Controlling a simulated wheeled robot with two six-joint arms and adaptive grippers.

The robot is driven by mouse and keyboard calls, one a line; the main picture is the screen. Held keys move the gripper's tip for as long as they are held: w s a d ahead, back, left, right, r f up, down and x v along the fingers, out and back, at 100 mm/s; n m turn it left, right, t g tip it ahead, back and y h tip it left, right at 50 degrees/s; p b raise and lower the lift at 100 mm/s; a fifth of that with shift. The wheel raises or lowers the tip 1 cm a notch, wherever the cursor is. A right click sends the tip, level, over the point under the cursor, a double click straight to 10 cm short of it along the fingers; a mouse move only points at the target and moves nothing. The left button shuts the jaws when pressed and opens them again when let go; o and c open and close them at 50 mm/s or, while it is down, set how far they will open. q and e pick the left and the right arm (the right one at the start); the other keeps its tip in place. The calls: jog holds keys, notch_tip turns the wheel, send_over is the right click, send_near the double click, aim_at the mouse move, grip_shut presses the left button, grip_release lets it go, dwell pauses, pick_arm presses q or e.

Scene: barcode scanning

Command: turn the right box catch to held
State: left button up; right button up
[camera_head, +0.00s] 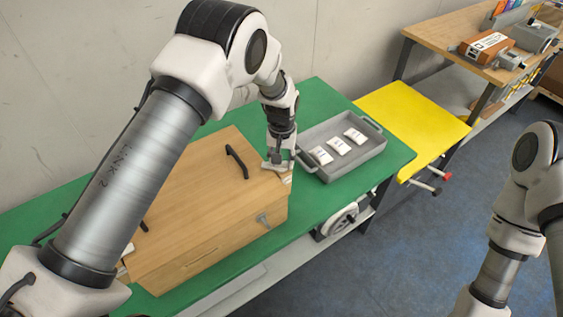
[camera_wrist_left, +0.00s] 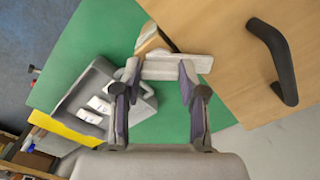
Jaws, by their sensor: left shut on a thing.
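The wooden box (camera_head: 205,198) with a black handle (camera_head: 237,162) on its lid stands on the green table. It also shows in the left wrist view (camera_wrist_left: 225,60). My left gripper (camera_head: 276,163) points down at the box's right end. In the left wrist view my left gripper (camera_wrist_left: 182,85) is shut on the right box catch (camera_wrist_left: 178,68), a pale grey bar lying across between both fingers. The catch sits beside a small wooden block (camera_wrist_left: 152,43) at the box's edge. Its fixing is partly hidden. My right gripper is out of view.
A grey tray (camera_head: 345,170) with several white packets stands just right of the box. Another metal catch (camera_head: 263,220) is on the box's front. A yellow platform (camera_head: 412,118) and a wooden bench (camera_head: 440,28) stand farther right.

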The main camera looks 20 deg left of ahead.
pick_arm(q)
jog(key=n, duration=0.1)
jog(key=n+b, duration=0.1)
jog(key=n, duration=0.2)
jog(key=shift+s+f+n, duration=0.15)
jog(key=shift+f+n, duration=0.1)
jog(key=shift+n, duration=0.05)
jog(key=n+b, duration=0.1)
jog(key=n, duration=0.3)
jog(key=shift+r, duration=0.1)
jog(key=o, duration=0.9)
jog(key=shift+c, duration=0.2)
jog(key=shift+o, duration=1.4)
jog(key=shift+w, duration=0.2)
notch_tip(320, 180, up, 12)
